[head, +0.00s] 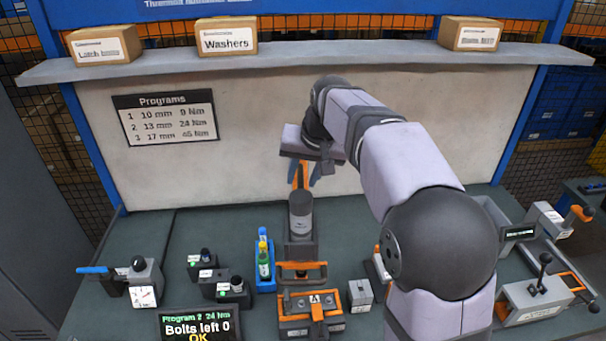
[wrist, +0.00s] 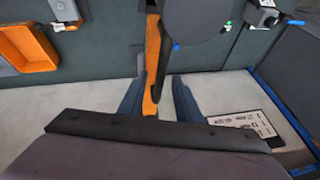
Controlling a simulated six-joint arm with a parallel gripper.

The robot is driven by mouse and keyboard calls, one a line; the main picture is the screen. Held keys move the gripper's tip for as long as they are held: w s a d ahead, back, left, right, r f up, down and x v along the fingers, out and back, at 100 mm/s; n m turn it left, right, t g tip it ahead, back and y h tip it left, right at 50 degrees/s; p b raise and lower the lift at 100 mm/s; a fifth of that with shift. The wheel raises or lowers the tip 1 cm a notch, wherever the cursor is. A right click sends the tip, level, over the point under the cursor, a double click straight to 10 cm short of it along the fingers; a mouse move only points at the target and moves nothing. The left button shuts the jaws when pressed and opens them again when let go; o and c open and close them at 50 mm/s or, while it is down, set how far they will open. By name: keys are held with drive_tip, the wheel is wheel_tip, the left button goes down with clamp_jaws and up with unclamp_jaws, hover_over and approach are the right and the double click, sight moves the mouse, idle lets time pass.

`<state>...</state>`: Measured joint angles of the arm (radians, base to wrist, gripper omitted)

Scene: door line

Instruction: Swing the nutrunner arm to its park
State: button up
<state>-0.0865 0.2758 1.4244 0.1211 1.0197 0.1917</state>
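The nutrunner arm shows as an orange bar (head: 301,174) standing near the back panel, above a dark grey cylinder (head: 301,213) at the middle of the bench. In the wrist view the orange bar (wrist: 152,62) runs between my two dark blue fingers. My gripper (head: 304,178) is high over the bench, pointing down at the bar; it also shows in the wrist view (wrist: 160,82). The fingers stand apart with a gap beside the bar, so it looks open around it. No marked park is clear to me. The lower part of the nutrunner is partly hidden.
A display (head: 200,325) reads "Bolts left 0 OK". An orange fixture (head: 310,305) stands front centre, beside a blue bottle holder (head: 265,279). Sockets on blocks (head: 221,288) and a blue-handled device (head: 133,281) are left. A lever fixture (head: 536,297) is right. A shelf (head: 350,58) crosses above.

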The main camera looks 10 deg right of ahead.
clamp_jaws()
drive_tip(key=shift+d, duration=0.15)
drive_tip(key=shift+d, duration=0.5)
drive_tip(key=w+d+n+g+y+p, duration=0.1)
drive_tip(key=w+d+n+p, duration=0.2)
drive_tip(key=d, duration=0.5)
drive_tip(key=w+d+n+g+y+p, duration=0.1)
drive_tip(key=w+d+n+p, duration=0.2)
drive_tip(key=d+n+p, duration=0.2)
drive_tip(key=shift+d+n+g+y+p, duration=0.3)
drive_tip(key=shift+d+n+y+p, duration=0.1)
drive_tip(key=shift+d+p, duration=1.4)
drive_tip(key=shift+d, duration=0.3)
